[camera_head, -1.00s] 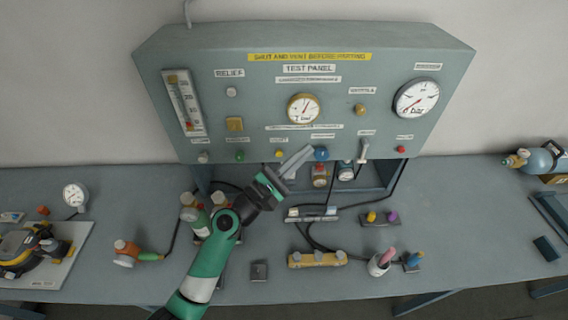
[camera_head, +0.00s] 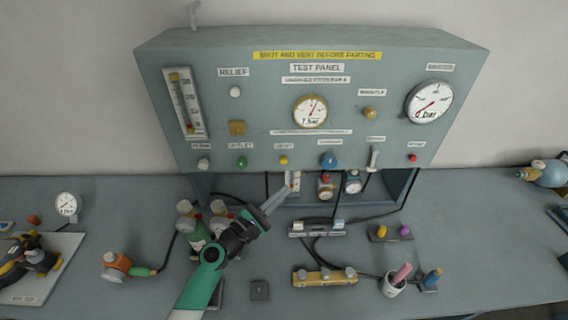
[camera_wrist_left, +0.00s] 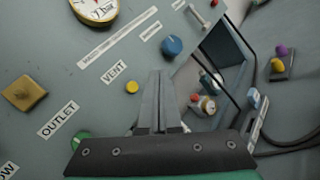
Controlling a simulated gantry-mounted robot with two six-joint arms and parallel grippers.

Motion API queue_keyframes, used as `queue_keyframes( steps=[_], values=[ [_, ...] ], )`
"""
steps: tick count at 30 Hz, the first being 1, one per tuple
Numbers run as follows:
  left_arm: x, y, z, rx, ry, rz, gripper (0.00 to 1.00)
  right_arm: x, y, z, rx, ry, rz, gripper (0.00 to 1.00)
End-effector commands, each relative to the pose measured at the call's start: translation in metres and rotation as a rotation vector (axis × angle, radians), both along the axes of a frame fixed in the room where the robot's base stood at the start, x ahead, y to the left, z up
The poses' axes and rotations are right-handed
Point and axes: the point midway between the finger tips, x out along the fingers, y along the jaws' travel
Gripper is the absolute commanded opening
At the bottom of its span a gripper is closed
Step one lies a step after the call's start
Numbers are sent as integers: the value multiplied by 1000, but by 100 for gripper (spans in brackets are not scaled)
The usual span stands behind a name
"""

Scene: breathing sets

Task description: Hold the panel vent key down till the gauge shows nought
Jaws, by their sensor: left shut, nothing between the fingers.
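The vent key is a small yellow button (camera_head: 283,160) in the bottom row of the test panel. In the left wrist view the yellow button (camera_wrist_left: 132,87) sits beside the label VENT. The middle gauge (camera_head: 310,111) has a yellow rim, and its needle points up and slightly right; its exact reading is too small to tell. My left gripper (camera_head: 291,180) is shut and empty, with its tips just below the vent key in the head view. In the left wrist view the fingertips (camera_wrist_left: 157,75) lie right of the button, apart from it in the picture. My right gripper is out of view.
A blue knob (camera_head: 328,160) is right of the vent key and a green knob (camera_head: 242,162) left. A larger gauge (camera_head: 429,101) is at the panel's right. Hoses and small fittings crowd the bench below, with a yellow manifold (camera_head: 325,278) in front.

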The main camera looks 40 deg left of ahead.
Motion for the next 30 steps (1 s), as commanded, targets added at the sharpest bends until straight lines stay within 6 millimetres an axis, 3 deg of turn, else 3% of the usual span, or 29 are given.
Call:
queue_keyframes(
  steps=[15, 30],
  values=[
    [49, 49, -4, 1, -2, 1, 0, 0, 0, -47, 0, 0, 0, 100],
    [58, 58, 0, 0, -1, 1, 0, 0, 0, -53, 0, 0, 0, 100]
  ],
)
